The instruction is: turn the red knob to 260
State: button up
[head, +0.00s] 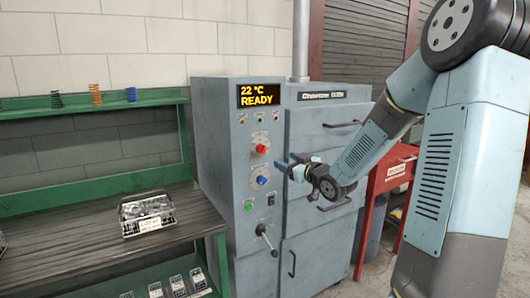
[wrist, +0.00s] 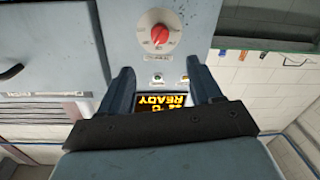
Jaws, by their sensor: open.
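The red knob (head: 261,149) is on the grey-blue machine's front panel, below the display (head: 261,94), which reads "22 °C READY". In the wrist view the picture is upside down, and the red knob (wrist: 159,35) sits on a pale round dial beyond the fingertips. Its setting is too small to read. My gripper (head: 287,163) is open and empty, in front of the panel, to the right of the red knob and slightly lower. In the wrist view my gripper's fingers (wrist: 160,72) are spread apart, clear of the knob.
A blue knob (head: 261,180) sits below the red one, with a green button (head: 249,205) and a lever (head: 266,238) lower down. Drawer handles (head: 341,124) stick out on the right. A green workbench (head: 60,200) with a wire basket (head: 147,213) stands left; a red cabinet (head: 385,176) stands right.

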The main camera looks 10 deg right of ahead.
aim_at(264, 150)
jog(key=shift+n, duration=0.3)
jog(key=x, duration=1.3)
jog(key=shift+w+a+r, duration=0.1)
jog(key=shift+w, duration=0.3)
jog(key=c, duration=1)
jog(key=shift+c, duration=0.2)
